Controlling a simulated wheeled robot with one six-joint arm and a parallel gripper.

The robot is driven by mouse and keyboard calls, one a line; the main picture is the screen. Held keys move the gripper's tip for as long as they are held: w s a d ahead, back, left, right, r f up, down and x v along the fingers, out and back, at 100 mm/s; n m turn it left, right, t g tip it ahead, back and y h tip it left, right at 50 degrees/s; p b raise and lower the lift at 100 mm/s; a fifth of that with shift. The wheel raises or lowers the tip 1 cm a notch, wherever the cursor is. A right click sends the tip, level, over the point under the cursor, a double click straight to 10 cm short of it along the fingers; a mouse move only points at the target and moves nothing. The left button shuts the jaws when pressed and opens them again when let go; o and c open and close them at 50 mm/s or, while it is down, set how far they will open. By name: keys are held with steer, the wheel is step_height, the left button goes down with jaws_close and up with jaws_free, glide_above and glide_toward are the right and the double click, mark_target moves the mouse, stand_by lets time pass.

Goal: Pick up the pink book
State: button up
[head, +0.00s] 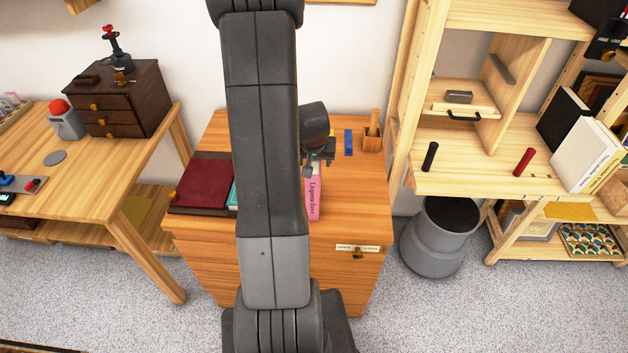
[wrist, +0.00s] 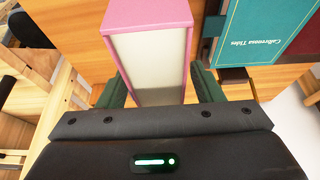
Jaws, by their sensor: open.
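The pink book (head: 314,197) stands upright on the wooden cabinet top in the head view, partly hidden behind my arm. In the wrist view the pink book (wrist: 150,14) shows its pink cover edge and pale page block. My gripper (wrist: 160,88) is open there, with one finger on each side of the book. Whether the fingers touch it I cannot tell. In the head view my gripper (head: 317,160) is at the book's far end, its fingers mostly hidden.
A teal book (wrist: 258,30) and a dark red book (head: 197,184) lie left of the pink book in the head view. A blue item (head: 348,142) and a wooden pen holder (head: 372,137) stand behind right. Shelving (head: 465,175) rises at right.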

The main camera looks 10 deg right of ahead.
jaws_close()
steer(key=shift+r, duration=0.1)
stand_by(0.4)
